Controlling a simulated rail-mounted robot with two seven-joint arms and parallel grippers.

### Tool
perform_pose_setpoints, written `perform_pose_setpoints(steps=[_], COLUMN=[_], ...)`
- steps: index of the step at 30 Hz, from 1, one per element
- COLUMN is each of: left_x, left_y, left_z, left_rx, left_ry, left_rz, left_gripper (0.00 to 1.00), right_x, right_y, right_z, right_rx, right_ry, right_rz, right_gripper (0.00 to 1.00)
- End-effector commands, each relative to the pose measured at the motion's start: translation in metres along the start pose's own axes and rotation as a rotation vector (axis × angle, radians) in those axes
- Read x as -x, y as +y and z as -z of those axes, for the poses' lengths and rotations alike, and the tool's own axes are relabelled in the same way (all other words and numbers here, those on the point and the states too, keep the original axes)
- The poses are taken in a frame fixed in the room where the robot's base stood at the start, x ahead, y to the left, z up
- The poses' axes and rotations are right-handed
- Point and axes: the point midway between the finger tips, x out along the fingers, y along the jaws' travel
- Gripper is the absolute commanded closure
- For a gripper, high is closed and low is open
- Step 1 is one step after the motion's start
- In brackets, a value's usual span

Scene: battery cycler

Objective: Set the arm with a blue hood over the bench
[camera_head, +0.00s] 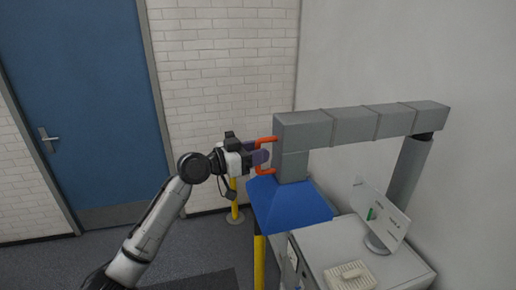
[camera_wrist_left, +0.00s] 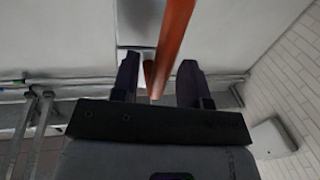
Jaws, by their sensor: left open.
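The arm is a thick grey jointed beam (camera_head: 345,127) running left from a post by the wall, with a blue hood (camera_head: 290,205) hanging at its left end. An orange-red handle (camera_head: 266,139) sticks out from the left side of the beam's end. My left gripper (camera_head: 261,157) is at this handle, its fingers pointing right. In the left wrist view the orange-red handle bar (camera_wrist_left: 172,40) runs between the two open, dark fingers of the gripper (camera_wrist_left: 160,78). A gap shows on both sides of the bar. My right gripper is not in view.
A grey bench or cabinet (camera_head: 335,240) stands below and right of the hood, with a screen (camera_head: 381,212) and a keyboard (camera_head: 350,275) on it. Yellow posts (camera_head: 259,262) stand nearby. A blue door (camera_head: 80,100) is at left. The floor at left is clear.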

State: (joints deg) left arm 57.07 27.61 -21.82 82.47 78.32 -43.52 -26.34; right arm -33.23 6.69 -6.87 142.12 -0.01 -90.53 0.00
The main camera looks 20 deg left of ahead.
Motion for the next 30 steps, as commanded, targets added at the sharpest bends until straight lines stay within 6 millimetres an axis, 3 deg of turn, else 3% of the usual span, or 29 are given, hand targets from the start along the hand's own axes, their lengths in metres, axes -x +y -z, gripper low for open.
perform_pose_setpoints(steps=[12, 25, 30], left_x=[-0.0048, -0.0046, -0.0045], left_y=[0.0000, 0.0000, -0.0001], left_z=[-0.0002, -0.0001, -0.0001], left_rx=[-0.001, -0.001, -0.001], left_ry=[0.000, 0.000, 0.000], left_rz=[0.000, 0.000, 0.001], left_gripper=[0.59, 1.00, 1.00], right_x=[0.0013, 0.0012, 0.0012], right_y=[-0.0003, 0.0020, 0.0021], right_z=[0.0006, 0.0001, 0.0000], right_rx=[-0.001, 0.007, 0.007], right_ry=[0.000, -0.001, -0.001], right_rz=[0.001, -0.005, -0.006], right_gripper=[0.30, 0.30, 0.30])
